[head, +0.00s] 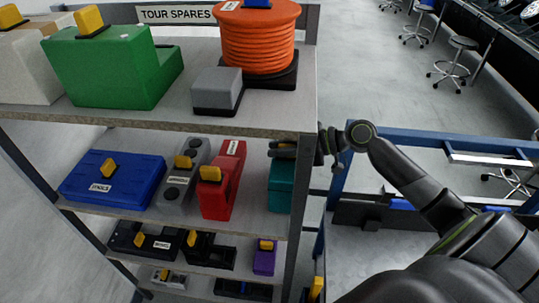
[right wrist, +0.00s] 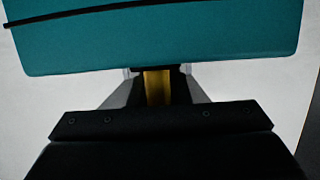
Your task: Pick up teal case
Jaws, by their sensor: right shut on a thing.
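The teal case (head: 281,185) is at the right end of the second shelf, partly hidden by the top shelf's edge and the shelf post. My right gripper (head: 284,150) reaches in from the right, just under the top shelf, and is at the top of the case. In the right wrist view the teal case (right wrist: 160,38) fills the upper part, with a dark line across it. Its yellow handle (right wrist: 157,87) is between the fingers, which are shut on it. I cannot tell whether the case touches the shelf. My left gripper is not in view.
The top shelf (head: 150,115) is close above my right gripper. A red case (head: 222,190), a grey case (head: 180,187) and a blue case (head: 112,180) stand to the left. A shelf post (head: 301,190) is close on the right. A blue frame (head: 430,137) stands beyond my right arm.

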